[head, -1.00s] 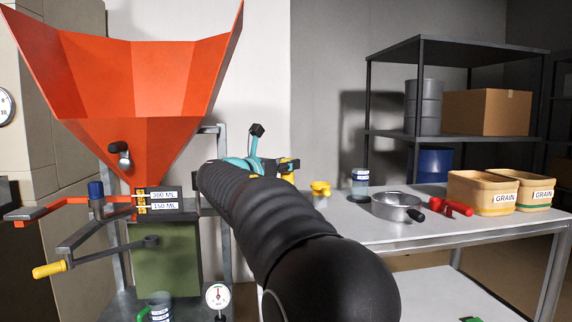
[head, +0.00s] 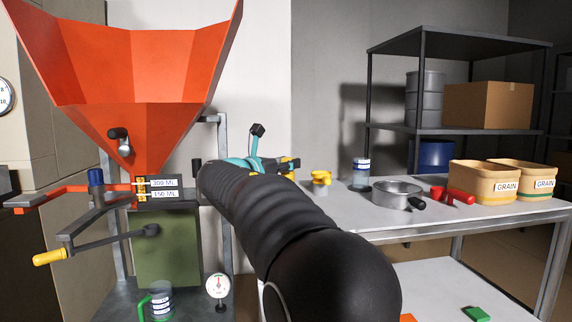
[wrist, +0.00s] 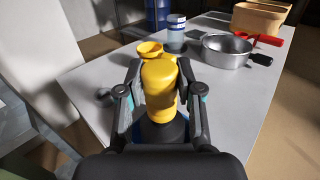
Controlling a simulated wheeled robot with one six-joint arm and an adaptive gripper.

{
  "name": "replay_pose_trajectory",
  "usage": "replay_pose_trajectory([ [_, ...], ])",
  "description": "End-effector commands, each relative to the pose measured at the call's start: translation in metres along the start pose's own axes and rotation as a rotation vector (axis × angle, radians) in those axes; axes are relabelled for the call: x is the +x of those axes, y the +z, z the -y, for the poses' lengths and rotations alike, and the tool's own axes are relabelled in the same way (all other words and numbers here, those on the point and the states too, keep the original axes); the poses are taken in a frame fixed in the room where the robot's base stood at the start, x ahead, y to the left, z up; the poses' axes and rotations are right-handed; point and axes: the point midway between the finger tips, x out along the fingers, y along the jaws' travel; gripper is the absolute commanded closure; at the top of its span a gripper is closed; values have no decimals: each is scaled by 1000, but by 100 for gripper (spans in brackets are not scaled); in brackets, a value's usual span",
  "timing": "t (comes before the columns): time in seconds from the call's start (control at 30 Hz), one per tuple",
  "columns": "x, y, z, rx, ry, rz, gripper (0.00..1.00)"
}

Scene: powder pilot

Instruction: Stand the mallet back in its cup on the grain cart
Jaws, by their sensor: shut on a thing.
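My gripper (wrist: 160,72) is shut on a yellow, round-ended thing that looks like the mallet (wrist: 159,85). A dark part shows below the yellow between my fingers. The gripper is over the near left part of the grey table-like cart top (wrist: 222,105); I cannot tell its height above it. In the head view my arm mostly hides the gripper (head: 288,166). A small yellow cup-like thing (wrist: 149,48) stands just beyond the gripper, and it also shows in the head view (head: 321,178). I cannot tell whether it is the mallet's cup.
A clear container with a blue band (head: 361,173), a metal pan (head: 396,192), a red tool (head: 455,196) and two grain bins (head: 483,184) (head: 540,183) stand farther right. An orange hopper (head: 135,75) with a crank (head: 50,257) is at left. The cart's near right top is clear.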

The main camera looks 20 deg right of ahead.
Motion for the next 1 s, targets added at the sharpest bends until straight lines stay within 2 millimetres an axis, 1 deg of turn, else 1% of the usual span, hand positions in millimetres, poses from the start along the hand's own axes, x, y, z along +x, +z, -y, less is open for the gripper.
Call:
replay_pose_trajectory([
  [0.7,0,-10,0,0,0,1,100],
  [1.0,0,-11,0,1,0,2,100],
])
